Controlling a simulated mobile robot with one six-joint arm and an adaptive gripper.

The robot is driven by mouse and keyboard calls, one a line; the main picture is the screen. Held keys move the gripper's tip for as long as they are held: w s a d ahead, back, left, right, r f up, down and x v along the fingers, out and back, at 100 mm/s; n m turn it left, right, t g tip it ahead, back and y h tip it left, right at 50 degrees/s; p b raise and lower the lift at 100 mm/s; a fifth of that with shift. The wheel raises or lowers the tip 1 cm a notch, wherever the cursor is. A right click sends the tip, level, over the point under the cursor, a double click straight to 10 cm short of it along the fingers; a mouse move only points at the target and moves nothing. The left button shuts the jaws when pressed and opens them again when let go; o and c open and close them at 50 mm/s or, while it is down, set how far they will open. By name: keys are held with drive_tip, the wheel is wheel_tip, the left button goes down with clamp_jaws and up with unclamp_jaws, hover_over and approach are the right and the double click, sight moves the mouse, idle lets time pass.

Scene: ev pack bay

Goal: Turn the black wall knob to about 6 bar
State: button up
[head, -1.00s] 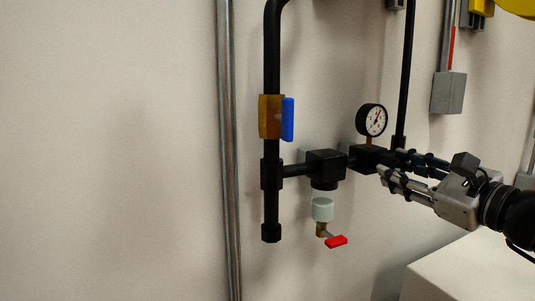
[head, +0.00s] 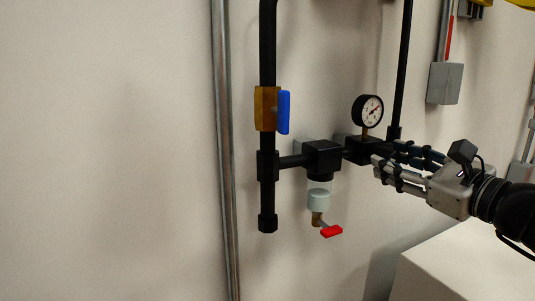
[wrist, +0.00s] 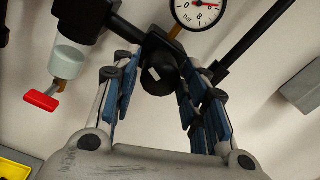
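The black knob (wrist: 158,74), with a white mark on its face, is on the front of the black regulator in the wrist view. Narrow gaps seem to show between the pads and the knob. In the head view my gripper (head: 390,164) reaches in from the right and hides the knob. The round pressure gauge (head: 368,111) stands above the regulator (head: 368,148). The gauge (wrist: 198,10) is cut off at the top of the wrist view; its red needle shows, but I cannot read the value surely.
Left of the regulator are a filter bowl (head: 318,197) with a red drain lever (head: 332,231) and a blue valve handle (head: 284,112). A black pipe (head: 404,70) rises behind the regulator. A white box-like surface (head: 455,270) stands at lower right.

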drive_tip(key=shift+o, duration=1.1)
drive_tip(key=v, duration=0.7)
drive_tip(key=shift+s, duration=0.25)
